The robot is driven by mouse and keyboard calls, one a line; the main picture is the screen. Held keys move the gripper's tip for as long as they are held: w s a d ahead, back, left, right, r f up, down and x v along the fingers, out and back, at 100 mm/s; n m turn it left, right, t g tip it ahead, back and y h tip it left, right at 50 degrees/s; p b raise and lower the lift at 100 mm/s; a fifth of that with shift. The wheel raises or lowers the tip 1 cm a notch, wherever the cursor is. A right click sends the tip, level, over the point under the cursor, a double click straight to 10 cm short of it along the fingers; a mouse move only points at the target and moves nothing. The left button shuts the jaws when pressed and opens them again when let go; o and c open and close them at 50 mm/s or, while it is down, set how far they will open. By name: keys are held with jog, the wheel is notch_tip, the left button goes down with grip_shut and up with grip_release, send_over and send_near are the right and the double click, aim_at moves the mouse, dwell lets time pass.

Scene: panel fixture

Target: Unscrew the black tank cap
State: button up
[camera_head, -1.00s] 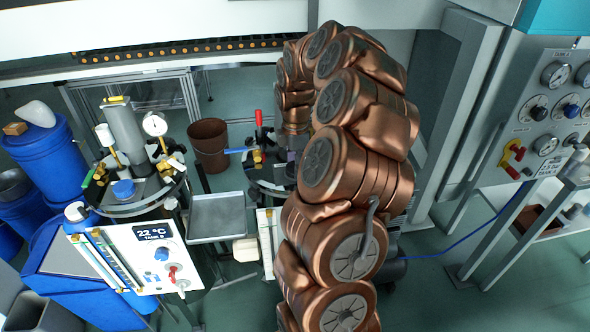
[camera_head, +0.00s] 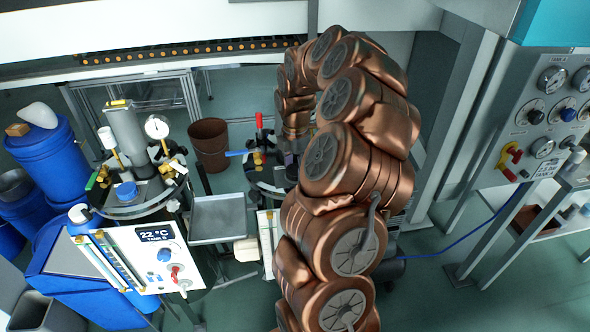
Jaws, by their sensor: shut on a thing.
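The second tank (camera_head: 268,180) stands in the middle, partly behind my copper-coloured arm. Its round lid carries brass fittings, a blue lever and a red-handled valve. My gripper (camera_head: 289,158) points down over the right part of this lid; only a dark bit of it shows beside my arm. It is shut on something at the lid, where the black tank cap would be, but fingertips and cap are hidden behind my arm.
Tank B (camera_head: 130,195) on the left has a blue cap, a gauge and a front panel (camera_head: 150,255) reading 22 °C. A grey tray (camera_head: 218,218) sits between the tanks. A brown bucket (camera_head: 209,145) stands behind. A gauge panel (camera_head: 550,120) is at right.

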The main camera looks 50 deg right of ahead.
dwell(0.4)
jog(key=shift+n+p, duration=1.15)
jog(key=shift+n, duration=0.55)
jog(key=shift+n+p, duration=0.45)
jog(key=shift+n, duration=0.15)
jog(key=shift+n+p, duration=0.75)
jog(key=shift+n, duration=0.45)
jog(key=shift+f, duration=0.1)
